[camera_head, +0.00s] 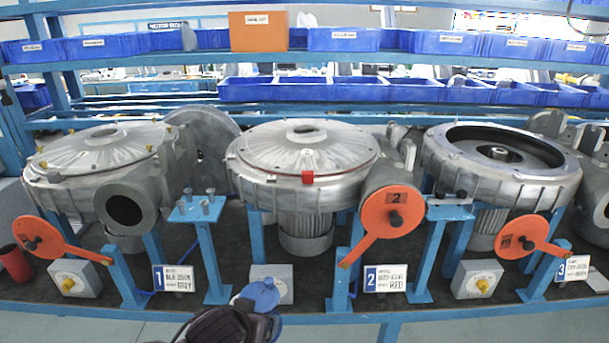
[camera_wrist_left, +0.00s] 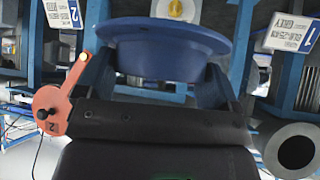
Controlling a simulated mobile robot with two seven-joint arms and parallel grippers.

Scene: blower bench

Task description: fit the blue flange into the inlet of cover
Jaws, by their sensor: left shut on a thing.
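The blue flange (camera_head: 258,293) is held low in front of the bench, between blowers 1 and 2; it also shows at the top of the left wrist view (camera_wrist_left: 165,45). My left gripper (camera_head: 248,314) is shut on the flange, its two fingers (camera_wrist_left: 160,80) on either side of it. Blower 2 has a silver cover (camera_head: 270,153) with a round central inlet (camera_head: 306,131). Blower 1 has a similar cover (camera_head: 75,160) with its own central inlet (camera_head: 103,140). The flange is apart from and below both covers. My right gripper is not in view.
Blower 3 (camera_head: 500,185) is open on top, with a dark ring and hub showing. Orange discs with handles (camera_head: 391,213) stand before the blowers. Blue posts (camera_head: 213,255) and number signs (camera_head: 175,277) line the bench front. Shelves with blue bins (camera_head: 345,40) run behind.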

